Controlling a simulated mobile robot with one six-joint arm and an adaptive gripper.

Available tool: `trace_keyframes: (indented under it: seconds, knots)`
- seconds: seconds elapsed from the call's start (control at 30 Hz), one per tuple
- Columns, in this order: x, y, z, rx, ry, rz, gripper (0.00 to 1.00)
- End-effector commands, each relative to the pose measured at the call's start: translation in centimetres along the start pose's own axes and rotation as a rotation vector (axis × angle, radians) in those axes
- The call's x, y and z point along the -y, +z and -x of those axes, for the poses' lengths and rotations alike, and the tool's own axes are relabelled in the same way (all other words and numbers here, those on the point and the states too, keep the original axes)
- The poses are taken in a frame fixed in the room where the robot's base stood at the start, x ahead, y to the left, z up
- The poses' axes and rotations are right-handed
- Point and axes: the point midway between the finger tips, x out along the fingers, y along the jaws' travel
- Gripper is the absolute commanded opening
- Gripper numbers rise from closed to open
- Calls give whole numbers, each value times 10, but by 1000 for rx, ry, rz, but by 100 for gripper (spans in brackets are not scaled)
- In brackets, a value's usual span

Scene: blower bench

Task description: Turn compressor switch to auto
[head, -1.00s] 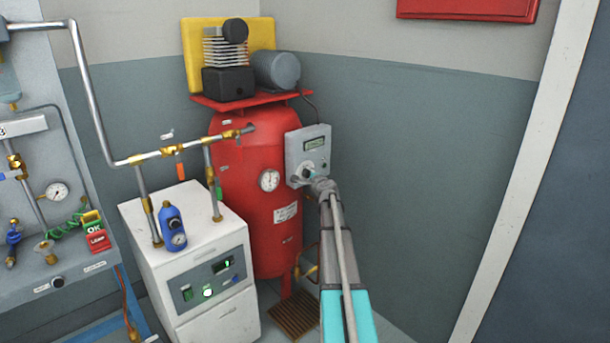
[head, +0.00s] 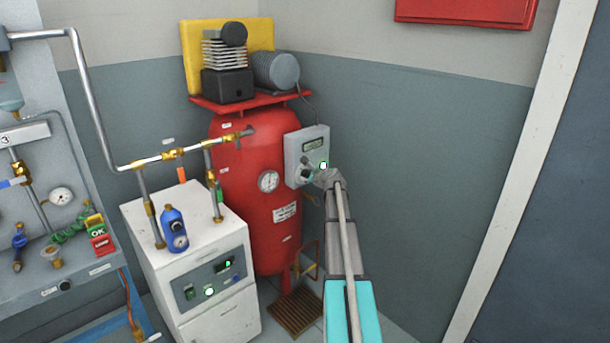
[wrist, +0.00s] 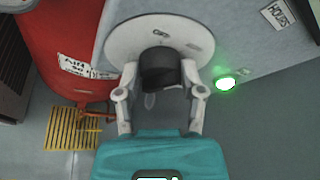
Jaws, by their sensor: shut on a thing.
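The compressor's grey control box (head: 293,150) is fixed at the right of the red tank (head: 240,180). In the wrist view the black switch knob (wrist: 160,70) sits on a round pale plate (wrist: 117,38) with small markings that I cannot read. My gripper (wrist: 160,90) has a finger on each side of the knob and is shut on it. In the head view my gripper (head: 316,178) is at the lower part of the box and partly hides the knob. A green lamp (wrist: 225,83) glows beside the plate; it also shows in the head view (head: 323,165).
A white dryer cabinet (head: 215,290) stands left of the tank, with a blue filter (head: 174,228) and pipes (head: 150,160) above it. A bench panel (head: 45,150) is at far left. The wall right of my arm is clear.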

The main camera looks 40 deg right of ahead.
Motion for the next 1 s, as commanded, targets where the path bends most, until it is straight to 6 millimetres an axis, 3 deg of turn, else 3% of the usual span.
trace_keyframes:
  seconds: [0.7, 0.73, 0.9, 1.0]
  knots:
    - [1, -2, 1, -4, 37, -91, 4]
    - [1, -2, 1, -4, 37, -91, 57]
    - [0, -1, 1, -2, 39, -91, 86]
    - [0, 0, 0, -1, 39, -91, 86]
